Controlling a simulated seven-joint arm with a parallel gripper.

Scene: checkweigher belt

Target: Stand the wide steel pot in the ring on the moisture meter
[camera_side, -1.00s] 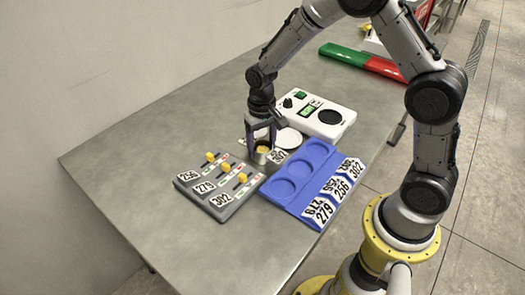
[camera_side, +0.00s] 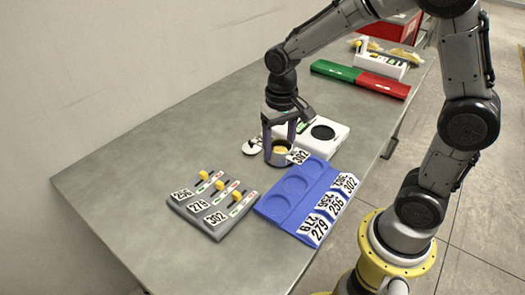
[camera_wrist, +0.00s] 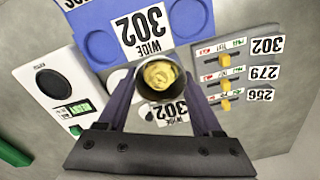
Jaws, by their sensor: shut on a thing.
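My gripper (camera_side: 281,146) is shut on the steel pot (camera_side: 281,158), which has yellow contents. The pot also shows in the wrist view (camera_wrist: 160,80), upright between the fingers (camera_wrist: 163,92). Two "302 WIDE" tags (camera_wrist: 145,30) flank it, the nearer one partly covered by the gripper. The white moisture meter (camera_side: 338,143) stands just behind and to the right of the pot, with its dark round ring (camera_side: 323,132) empty. In the wrist view the ring (camera_wrist: 53,82) lies left of the pot. I cannot tell how high the pot is held.
A blue tray (camera_side: 270,207) with empty round recesses and number tags lies in front of the pot. A grey slider panel (camera_side: 186,208) lies front left. A green and red bar (camera_side: 360,78) is at the back. The table (camera_side: 140,185) is clear on the left.

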